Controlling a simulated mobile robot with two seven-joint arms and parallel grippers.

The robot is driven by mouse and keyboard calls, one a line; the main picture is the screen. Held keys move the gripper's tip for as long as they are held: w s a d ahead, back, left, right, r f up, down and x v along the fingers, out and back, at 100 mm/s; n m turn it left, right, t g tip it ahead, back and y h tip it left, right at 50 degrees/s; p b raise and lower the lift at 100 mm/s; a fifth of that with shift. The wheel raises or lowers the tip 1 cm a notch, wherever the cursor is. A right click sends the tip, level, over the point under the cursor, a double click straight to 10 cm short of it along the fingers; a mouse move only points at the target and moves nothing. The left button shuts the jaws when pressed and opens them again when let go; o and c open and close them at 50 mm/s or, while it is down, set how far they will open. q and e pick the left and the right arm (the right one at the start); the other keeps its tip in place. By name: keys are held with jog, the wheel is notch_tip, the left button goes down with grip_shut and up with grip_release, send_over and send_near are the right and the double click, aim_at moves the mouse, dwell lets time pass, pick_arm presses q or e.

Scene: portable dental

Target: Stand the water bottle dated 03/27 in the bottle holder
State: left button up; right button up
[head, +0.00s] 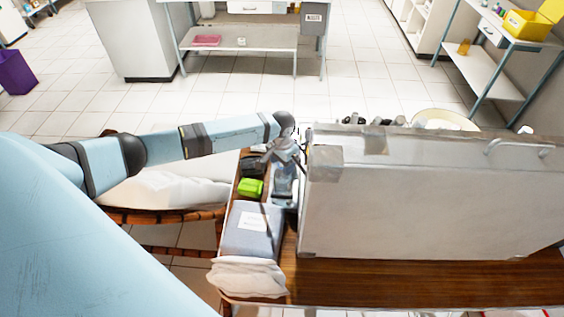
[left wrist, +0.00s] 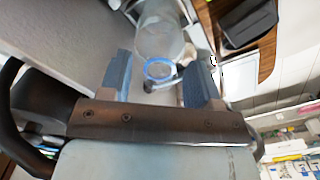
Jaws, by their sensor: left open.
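A clear water bottle (left wrist: 160,38) with a blue ring at its near end shows in the left wrist view. It lies in line with the gap between the two blue-grey fingers of my left gripper (left wrist: 157,82). In the head view my left gripper (head: 287,153) is above a clear bottle (head: 284,188) beside the left wall of the big grey case. The jaws are open and I see no finger closed on the bottle. No date is readable on it. I cannot make out the bottle holder. My right gripper is not in view.
The grey case (head: 420,200) fills the right of the wooden table (head: 400,275). A green item (head: 250,187), a dark box (head: 252,165), a grey-blue pack (head: 252,230) and a white cloth bag (head: 247,277) crowd the left end. The table's front strip is clear.

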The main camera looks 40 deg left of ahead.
pick_arm(q)
notch_tip(320, 180, up, 14)
jog(key=b, duration=0.1)
dwell(0.6)
jog(key=shift+s+f, duration=0.1)
